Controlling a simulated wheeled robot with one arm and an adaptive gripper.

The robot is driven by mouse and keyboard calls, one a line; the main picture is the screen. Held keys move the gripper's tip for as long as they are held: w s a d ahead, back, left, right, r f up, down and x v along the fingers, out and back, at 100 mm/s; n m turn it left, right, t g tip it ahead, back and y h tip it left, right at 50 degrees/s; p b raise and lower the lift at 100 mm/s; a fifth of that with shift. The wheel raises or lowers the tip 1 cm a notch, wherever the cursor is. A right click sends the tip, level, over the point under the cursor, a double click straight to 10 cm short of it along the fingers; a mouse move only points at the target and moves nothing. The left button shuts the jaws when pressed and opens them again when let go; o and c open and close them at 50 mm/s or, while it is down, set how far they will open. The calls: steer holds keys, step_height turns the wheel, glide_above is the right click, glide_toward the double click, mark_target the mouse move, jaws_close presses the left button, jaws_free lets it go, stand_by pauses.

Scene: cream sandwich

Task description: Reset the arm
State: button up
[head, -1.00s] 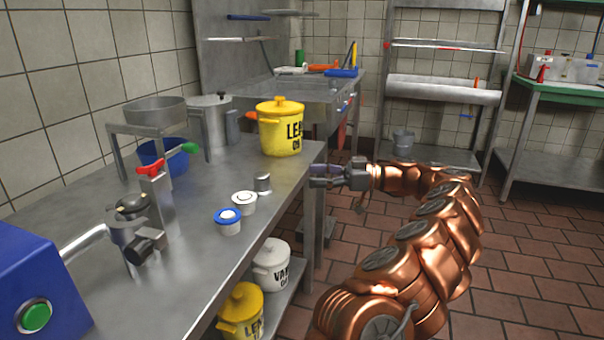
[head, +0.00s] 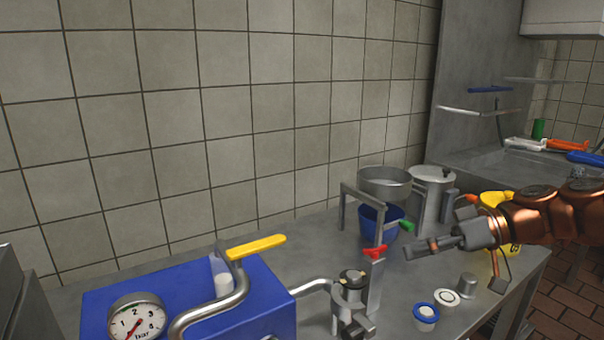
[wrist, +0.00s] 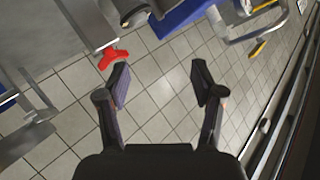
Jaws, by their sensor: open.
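My copper arm (head: 560,215) reaches in from the right edge of the head view. My gripper (head: 432,248) points left above the steel table, near the yellow pot (head: 497,200), which the arm partly covers. In the wrist view my gripper (wrist: 160,84) has its two fingers spread wide, with nothing between them and only wall tiles behind. The red valve handle (wrist: 113,57) shows beyond the left finger, apart from it.
The steel table (head: 300,240) carries a blue machine (head: 262,300) with a gauge (head: 136,318) and yellow lever (head: 256,246). A blue bucket (head: 372,228), a steel pot (head: 432,185), a blue-rimmed cup (head: 426,318) and a white-lidded cup (head: 446,300) stand near the gripper. The tiled wall is behind.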

steer(key=s+a+r+m+g+h+p, duration=0.1)
steer(key=s+a+r+g+h+p, duration=0.15)
steer(key=s+a+p, duration=0.3)
steer(key=s+a+r+m+g+h+p, duration=0.1)
steer(key=s+a+m+h+p, duration=0.15)
steer(key=s+a+p, duration=0.35)
steer(key=s+d+m+h+p, duration=0.2)
steer(key=s+d+h+p, duration=0.2)
steer(key=s, duration=0.4)
steer(key=s+d+m+h+p, duration=0.3)
steer(key=s+d+h+p, duration=0.1)
steer(key=s, duration=0.4)
steer(key=shift+s+d+r+m+g+p, duration=0.2)
steer(key=shift+s+d+m+g+p, duration=0.15)
steer(key=shift+p, duration=0.5)
